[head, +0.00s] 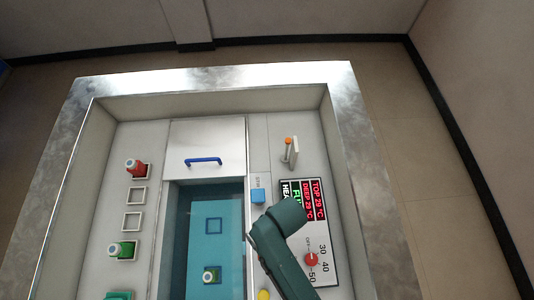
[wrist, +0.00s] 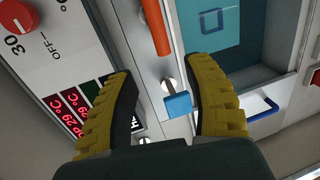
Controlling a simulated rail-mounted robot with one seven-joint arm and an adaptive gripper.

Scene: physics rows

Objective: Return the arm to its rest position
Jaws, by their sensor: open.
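My arm (head: 283,250) is a dark teal shape at the lower right of the head view, over the panel beside the water bath. My gripper (wrist: 160,70) shows in the wrist view as two yellow ridged fingers, spread apart with nothing held between them. The blue block-shaped control (wrist: 178,104) appears between the fingers, and the orange handle (wrist: 157,25) lies beyond the fingertips. I cannot tell how far the fingers are from either. In the head view the fingers are hidden behind the arm.
The display panel (head: 318,235) and red knob (head: 310,260) are right. A raised metal rim (head: 52,180) surrounds everything.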

